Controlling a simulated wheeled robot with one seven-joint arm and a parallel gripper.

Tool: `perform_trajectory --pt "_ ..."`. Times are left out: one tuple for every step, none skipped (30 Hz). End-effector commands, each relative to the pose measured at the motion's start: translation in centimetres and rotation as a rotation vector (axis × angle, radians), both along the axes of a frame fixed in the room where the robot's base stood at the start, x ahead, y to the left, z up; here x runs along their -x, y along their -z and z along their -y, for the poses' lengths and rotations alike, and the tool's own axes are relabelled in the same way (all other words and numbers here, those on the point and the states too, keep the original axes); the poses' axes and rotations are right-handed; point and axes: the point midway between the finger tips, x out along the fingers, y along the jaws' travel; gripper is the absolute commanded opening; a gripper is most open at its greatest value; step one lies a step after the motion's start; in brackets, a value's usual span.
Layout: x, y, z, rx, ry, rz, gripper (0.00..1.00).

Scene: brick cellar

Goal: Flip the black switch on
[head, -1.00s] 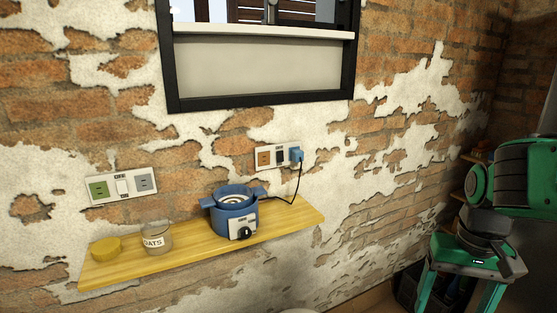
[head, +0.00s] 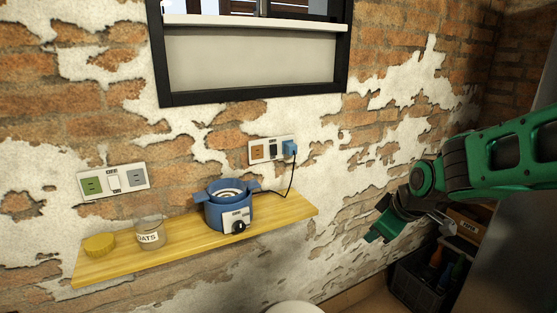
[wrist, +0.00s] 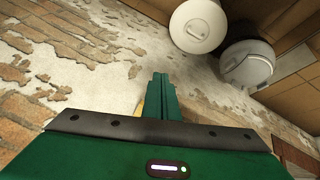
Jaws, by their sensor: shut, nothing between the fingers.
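The black switch (head: 273,149) sits in the middle of the right wall plate (head: 284,157), between an orange socket (head: 257,152) and a blue plug (head: 290,147). The switch is too small to tell which way it is tipped. My gripper (head: 380,233) is in front of the wall, to the right of and lower than the plate, clear of it. In the wrist view its green fingers (wrist: 160,88) are shut together with nothing held. The switch is not visible in the wrist view.
A yellow shelf (head: 185,243) below the plates holds a blue cooker (head: 228,212), a jar of oats (head: 150,233) and a yellow lid (head: 99,245). A cord runs from plug to cooker. A dark crate (head: 416,287) stands lower right.

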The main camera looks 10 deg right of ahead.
Motion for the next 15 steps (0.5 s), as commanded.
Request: perform_trajectory --pt "-1.8 -0.1 -0.8 0.032 -0.081 0.049 0.00" --pt "-2.8 -0.3 -1.3 0.056 -0.133 0.083 0.00" --pt "-4.3 -0.7 -2.1 0.086 -0.200 0.131 0.00" --pt "-5.3 -1.0 -2.6 0.111 -0.249 0.167 0.00" --pt "-6.3 -1.2 -3.2 0.135 -0.294 0.204 0.00" --pt "-7.6 -1.7 -4.0 0.169 -0.352 0.254 0.00" --pt "-8.5 -2.0 -4.5 0.196 -0.395 0.291 0.00" --pt "-9.4 -2.4 -5.1 0.223 -0.434 0.329 0.00" --pt "-10.6 -2.9 -5.9 0.260 -0.485 0.380 0.00" --pt "-11.4 -3.4 -6.5 0.289 -0.521 0.418 0.00" --pt "-12.2 -3.8 -7.1 0.318 -0.553 0.457 0.00" --pt "-13.2 -4.4 -7.8 0.358 -0.594 0.508 0.00" --pt "-13.9 -4.8 -8.3 0.390 -0.623 0.545 0.00" --pt "-14.6 -5.3 -8.8 0.421 -0.648 0.582 0.00" --pt "-15.4 -5.9 -9.5 0.463 -0.680 0.630 0.00"
